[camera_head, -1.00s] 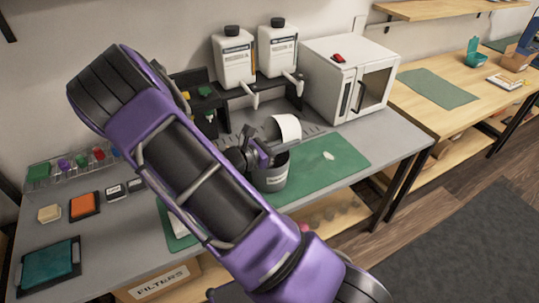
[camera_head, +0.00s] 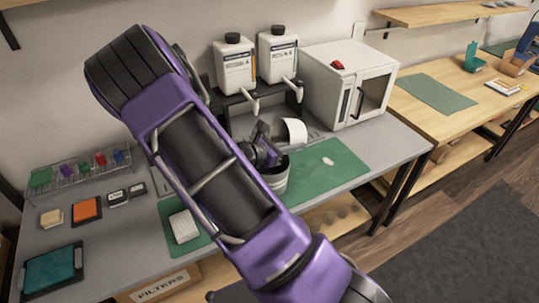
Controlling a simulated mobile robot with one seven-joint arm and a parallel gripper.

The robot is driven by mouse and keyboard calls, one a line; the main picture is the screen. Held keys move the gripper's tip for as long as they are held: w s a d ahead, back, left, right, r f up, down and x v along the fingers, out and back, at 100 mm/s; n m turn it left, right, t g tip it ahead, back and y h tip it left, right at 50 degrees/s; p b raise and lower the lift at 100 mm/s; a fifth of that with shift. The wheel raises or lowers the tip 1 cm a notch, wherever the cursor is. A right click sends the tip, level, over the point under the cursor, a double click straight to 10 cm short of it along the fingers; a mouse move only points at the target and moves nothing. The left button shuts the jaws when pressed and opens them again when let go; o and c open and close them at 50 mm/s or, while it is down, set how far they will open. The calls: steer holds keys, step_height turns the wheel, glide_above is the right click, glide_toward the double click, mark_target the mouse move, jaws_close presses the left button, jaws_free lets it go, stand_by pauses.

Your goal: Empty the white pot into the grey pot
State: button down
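The white pot (camera_head: 295,130) is tipped well over in the air above the grey pot, at the middle of the work table. My gripper (camera_head: 270,147) is at its left side and appears shut on it; the fingertips are small and partly hidden. The grey pot (camera_head: 277,181) stands upright on the green mat (camera_head: 335,163), just below the white pot. My purple arm covers the grey pot's left side. The inside of both pots and any flow between them cannot be made out.
Two white bottles (camera_head: 234,66) with dispensing spouts stand on a dark rack behind the pots. A white cabinet (camera_head: 347,85) is at the back right. A white block (camera_head: 184,226) lies on the mat's left part. The mat's right side is mostly clear, with a small pale patch.

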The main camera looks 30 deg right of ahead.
steer(key=shift+d+y, duration=0.55)
steer(key=shift+y, duration=0.15)
steer(key=d+f+y, duration=0.8)
steer(key=y, duration=0.5)
steer(key=shift+m+g, duration=0.4)
stand_by(0.7)
steer(key=shift+w+d, duration=0.1)
stand_by(0.8)
